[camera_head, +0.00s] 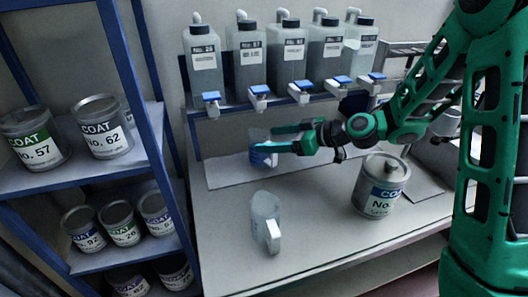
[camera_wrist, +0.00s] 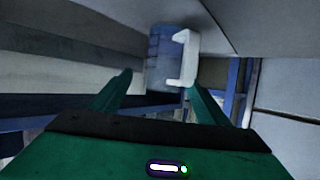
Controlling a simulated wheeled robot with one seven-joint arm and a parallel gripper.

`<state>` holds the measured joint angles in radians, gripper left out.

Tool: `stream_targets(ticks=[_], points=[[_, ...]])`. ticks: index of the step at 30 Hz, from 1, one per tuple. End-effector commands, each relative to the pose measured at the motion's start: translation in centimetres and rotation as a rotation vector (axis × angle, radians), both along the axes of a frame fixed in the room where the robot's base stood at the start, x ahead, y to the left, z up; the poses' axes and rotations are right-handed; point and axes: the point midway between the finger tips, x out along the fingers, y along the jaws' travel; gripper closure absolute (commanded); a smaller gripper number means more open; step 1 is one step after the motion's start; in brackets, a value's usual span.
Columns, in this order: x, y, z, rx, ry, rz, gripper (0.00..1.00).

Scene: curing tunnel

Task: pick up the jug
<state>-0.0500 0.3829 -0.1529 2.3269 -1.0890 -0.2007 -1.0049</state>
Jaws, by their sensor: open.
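Two clear jugs show in the head view. One jug (camera_head: 262,159), with blue in its lower part, stands on the pale strip under the dispensers. The other jug (camera_head: 263,212), with a white handle, stands nearer on the bench. My gripper (camera_head: 272,141) is open at the farther jug, its fingers pointing left. In the wrist view the jug (camera_wrist: 160,62) with its white handle sits ahead, between the open fingertips of my gripper (camera_wrist: 158,84). I cannot tell whether the fingers touch it. My fingers partly hide that jug in the head view.
Several dispenser bottles (camera_head: 246,58) with blue-and-white taps stand on a blue shelf above the jug. A large coat can (camera_head: 378,190) stands on the bench to the right. A blue rack (camera_head: 130,80) of coat cans is at left. The bench front is mostly clear.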

Motion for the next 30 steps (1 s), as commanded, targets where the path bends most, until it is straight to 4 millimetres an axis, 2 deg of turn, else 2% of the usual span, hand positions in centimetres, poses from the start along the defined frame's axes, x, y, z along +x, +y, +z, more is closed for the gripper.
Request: stream_targets(ticks=[6, 10, 17, 23, 24, 25, 26, 30], points=[[0.9, 2.7, -1.3, 0.000, 0.000, 0.004, 0.30], [1.3, 3.4, -1.6, 0.000, 0.001, 0.003, 0.30], [1.3, 3.4, -1.6, -0.001, 0.001, 0.002, 0.30], [1.3, 3.4, -1.6, -0.001, 0.001, 0.002, 0.76], [1.3, 3.4, -1.6, -0.001, 0.001, 0.002, 0.80], [1.3, 3.4, -1.6, 0.000, 0.000, 0.002, 0.80], [1.3, 3.4, -1.6, 0.000, 0.000, 0.002, 0.84], [1.4, 3.4, -1.6, 0.000, 0.000, 0.002, 0.84]])
